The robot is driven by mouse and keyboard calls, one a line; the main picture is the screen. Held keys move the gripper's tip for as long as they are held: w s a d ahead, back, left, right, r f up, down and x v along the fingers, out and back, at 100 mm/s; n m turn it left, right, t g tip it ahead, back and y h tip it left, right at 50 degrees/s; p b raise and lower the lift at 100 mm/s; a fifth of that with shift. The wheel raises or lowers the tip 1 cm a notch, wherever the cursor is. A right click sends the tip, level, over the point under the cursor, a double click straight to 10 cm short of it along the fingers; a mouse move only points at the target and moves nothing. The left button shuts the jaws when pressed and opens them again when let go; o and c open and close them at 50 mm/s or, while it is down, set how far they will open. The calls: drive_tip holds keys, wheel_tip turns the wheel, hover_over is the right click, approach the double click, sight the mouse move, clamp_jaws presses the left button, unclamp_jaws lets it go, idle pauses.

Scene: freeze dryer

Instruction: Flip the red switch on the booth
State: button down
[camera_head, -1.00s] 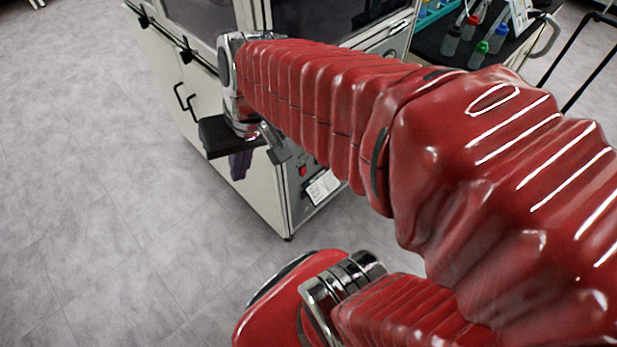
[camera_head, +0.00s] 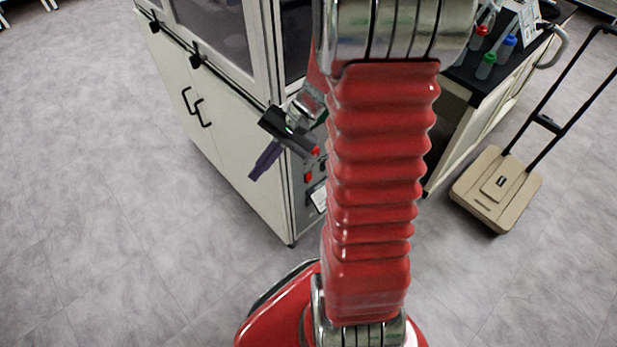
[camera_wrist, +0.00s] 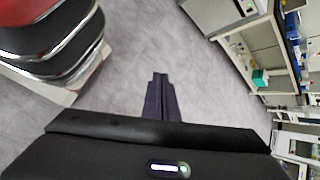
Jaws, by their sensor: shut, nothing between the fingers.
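The booth (camera_head: 235,150) is a white cabinet with glazed upper doors, at the left centre of the head view. A small red switch (camera_head: 309,177) shows on its narrow grey side panel, partly beside my arm. Another small red part (camera_head: 316,151) shows just above it; I cannot tell which one is the switch. My gripper (camera_head: 254,175) has dark purple fingers, shut and empty, pointing down-left in front of the cabinet's corner, apart from the switch. In the wrist view, the shut fingers (camera_wrist: 160,80) point over bare floor. My arm hides part of the panel.
A black-topped bench (camera_head: 470,78) with coloured-cap bottles stands at the back right. A beige trolley (camera_head: 497,190) with a black handle is on the floor at right. The grey floor at left is clear.

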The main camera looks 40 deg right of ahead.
sight(309, 177)
drive_tip(key=w+d+f+m+t+y, duration=0.2)
drive_tip(key=d+f+m+t, duration=0.8)
drive_tip(key=d+f, duration=0.55)
drive_tip(key=s+d+f+m+t+h, duration=0.1)
drive_tip(key=s+d+f+m+h, duration=0.2)
drive_tip(key=f, duration=0.3)
drive_tip(key=s+d+f+m+t+h, duration=0.2)
drive_tip(key=s+d+f+m+h, duration=0.1)
drive_tip(key=f+m, duration=0.3)
drive_tip(key=s+d+f+m+t+h, duration=0.1)
drive_tip(key=s+d+f+m+h, duration=0.2)
drive_tip(key=f, duration=0.5)
drive_tip(key=shift+s+f+m+t+h, duration=0.15)
drive_tip(key=shift+s+m+t+h, duration=0.35)
drive_tip(key=shift+m, duration=0.6)
drive_tip(key=shift+w+d, duration=0.1)
drive_tip(key=shift+w, duration=0.1)
drive_tip(key=w+f, duration=0.1)
drive_tip(key=w, duration=1.2)
drive_tip(key=shift+w+a+f, duration=0.2)
drive_tip(key=shift+w+f, duration=0.15)
drive_tip(key=shift+w, duration=0.05)
drive_tip(key=shift+w+f, duration=0.1)
drive_tip(key=shift+w, duration=0.05)
